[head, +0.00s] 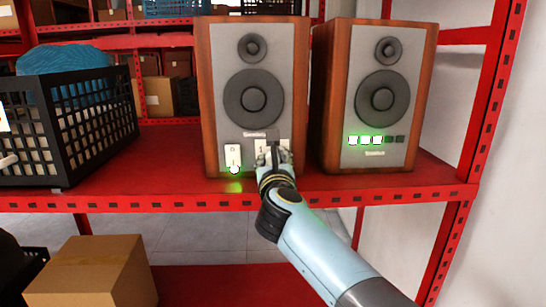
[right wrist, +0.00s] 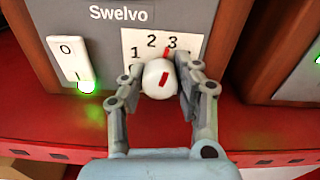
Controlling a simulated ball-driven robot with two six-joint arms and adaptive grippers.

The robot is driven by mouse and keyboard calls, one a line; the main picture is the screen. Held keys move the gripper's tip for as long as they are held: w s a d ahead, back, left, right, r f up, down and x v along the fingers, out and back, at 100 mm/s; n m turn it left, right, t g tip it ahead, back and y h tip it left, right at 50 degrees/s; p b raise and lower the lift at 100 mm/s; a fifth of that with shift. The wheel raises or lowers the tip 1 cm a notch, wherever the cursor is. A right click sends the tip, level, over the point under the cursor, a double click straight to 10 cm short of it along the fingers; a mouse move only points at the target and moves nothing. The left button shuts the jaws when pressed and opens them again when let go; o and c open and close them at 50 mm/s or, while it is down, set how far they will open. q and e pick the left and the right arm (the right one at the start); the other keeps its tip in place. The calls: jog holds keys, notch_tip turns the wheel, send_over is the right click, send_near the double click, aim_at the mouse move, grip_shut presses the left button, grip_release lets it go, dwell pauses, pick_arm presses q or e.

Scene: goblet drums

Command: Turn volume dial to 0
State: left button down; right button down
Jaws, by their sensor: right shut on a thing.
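The volume dial (right wrist: 158,78) is a round white knob with a red mark, low on the front of the left speaker (head: 251,57). In the right wrist view its red mark points up and slightly right, toward the 3 on the white number plate (right wrist: 152,41). My right gripper (right wrist: 158,84) is shut on the dial, one finger on each side. It also shows in the head view (head: 273,158), covering the dial. My left gripper is not in view.
A white 0/1 switch (right wrist: 70,60) with a green light is left of the dial. The right speaker (head: 372,91) has a row of lights, three lit and the others dark. A black basket (head: 103,128) stands left on the red shelf (head: 150,192). A cardboard box (head: 95,272) is below.

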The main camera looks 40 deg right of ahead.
jog(key=n+p, duration=0.4)
jog(key=n, duration=0.1)
jog(key=shift+r+p, duration=0.2)
jog(key=shift+p, duration=0.2)
jog(key=n+p, duration=0.5)
jog(key=n, duration=0.1)
jog(key=shift+n, duration=0.4)
jog(key=n+p, duration=0.4)
jog(key=n, duration=0.2)
jog(key=shift+s, duration=0.1)
jog(key=shift+f+n+p, duration=0.2)
jog(key=shift+n+p, duration=1.1)
jog(key=shift+n, duration=1.1)
jog(key=c, duration=0.9)
grip_release()
jog(key=shift+r, duration=0.1)
jog(key=shift+c, duration=0.2)
